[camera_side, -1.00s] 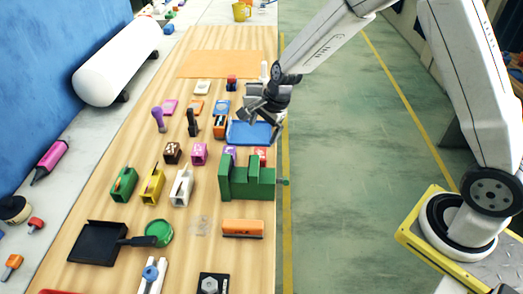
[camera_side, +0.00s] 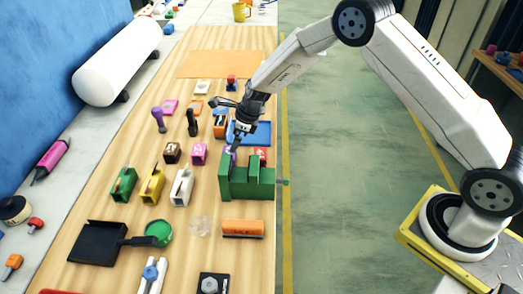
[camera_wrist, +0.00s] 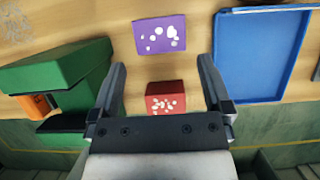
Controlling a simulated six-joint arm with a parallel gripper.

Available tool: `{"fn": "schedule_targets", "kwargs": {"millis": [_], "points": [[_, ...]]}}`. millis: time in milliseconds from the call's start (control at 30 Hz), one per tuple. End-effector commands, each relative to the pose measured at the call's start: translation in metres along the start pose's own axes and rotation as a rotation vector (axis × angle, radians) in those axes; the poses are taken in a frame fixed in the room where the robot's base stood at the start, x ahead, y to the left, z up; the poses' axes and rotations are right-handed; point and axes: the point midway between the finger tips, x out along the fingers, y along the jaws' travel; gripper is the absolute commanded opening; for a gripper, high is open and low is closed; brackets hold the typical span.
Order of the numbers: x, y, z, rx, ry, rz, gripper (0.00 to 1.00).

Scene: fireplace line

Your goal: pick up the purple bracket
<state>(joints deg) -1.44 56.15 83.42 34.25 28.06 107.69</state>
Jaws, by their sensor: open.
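The purple bracket (camera_wrist: 160,34) shows in the wrist view as a purple piece with white spots, lying on the wooden table ahead of my fingertips. My gripper (camera_wrist: 162,66) is open, with nothing between its fingers. The bracket sits roughly centred between the two fingers but farther out. In the side view my gripper (camera_side: 236,143) is low, just above the purple bracket (camera_side: 231,153), which it and the green block partly hide. I cannot tell the exact height gap.
A red white-spotted piece (camera_wrist: 165,97) lies between my fingers' bases in the wrist view. A tall stepped green block (camera_wrist: 65,68) stands close on the left, a blue tray (camera_wrist: 262,52) on the right. A pink block (camera_side: 199,154) stands nearby in the side view.

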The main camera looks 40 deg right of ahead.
Motion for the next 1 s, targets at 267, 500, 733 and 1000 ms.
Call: {"fn": "schedule_targets", "kwargs": {"millis": [267, 500, 733, 1000], "points": [[0.018, 0.000, 0.000, -0.002, 0.000, 0.000, 1.00], [0.021, 0.000, 0.000, -0.002, 0.000, 0.000, 1.00], [0.033, 0.001, 0.000, -0.002, 0.001, 0.000, 1.00], [0.060, 0.000, 0.000, -0.002, 0.000, 0.000, 1.00]]}}
